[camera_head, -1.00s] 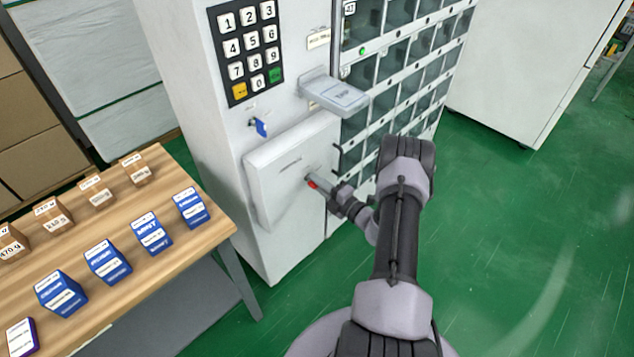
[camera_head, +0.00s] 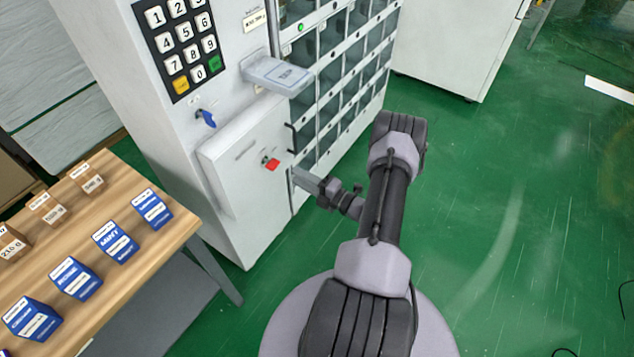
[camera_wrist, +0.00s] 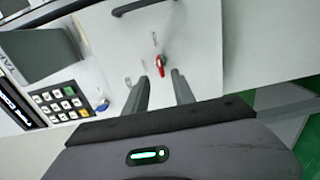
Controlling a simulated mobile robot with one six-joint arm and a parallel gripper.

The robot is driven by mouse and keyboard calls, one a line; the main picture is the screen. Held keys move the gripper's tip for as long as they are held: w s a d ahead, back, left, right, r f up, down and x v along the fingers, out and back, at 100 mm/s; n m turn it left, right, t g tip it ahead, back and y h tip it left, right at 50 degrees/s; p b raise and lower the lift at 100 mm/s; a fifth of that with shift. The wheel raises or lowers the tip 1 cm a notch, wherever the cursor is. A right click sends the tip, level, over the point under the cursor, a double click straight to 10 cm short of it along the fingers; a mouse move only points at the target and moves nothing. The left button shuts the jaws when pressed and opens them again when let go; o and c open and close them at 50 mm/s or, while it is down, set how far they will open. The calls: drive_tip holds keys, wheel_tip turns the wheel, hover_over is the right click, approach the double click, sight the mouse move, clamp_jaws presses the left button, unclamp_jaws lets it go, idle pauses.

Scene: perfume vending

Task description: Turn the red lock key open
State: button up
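The red lock key (camera_head: 271,164) sits in the lock on the front of the white door panel (camera_head: 228,165). It also shows in the wrist view as a small red handle (camera_wrist: 161,67), just ahead of and between my fingertips. My gripper (camera_head: 299,178) is right of the key in the head view, with a visible gap between them. In the wrist view the two fingers of my gripper (camera_wrist: 159,78) are spread apart with nothing between them. The lock's exact turn angle is hard to judge.
A blue key (camera_head: 207,118) sits below the keypad (camera_head: 183,45) on the same machine. A grey shelf (camera_head: 278,74) juts out above the door panel. A wooden table (camera_head: 120,285) with blue and brown boxes stands at left. Green floor is clear at right.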

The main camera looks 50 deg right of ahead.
drive_tip(key=s, duration=0.7)
drive_tip(key=shift+d+p, duration=0.25)
drive_tip(key=shift+p, duration=0.2)
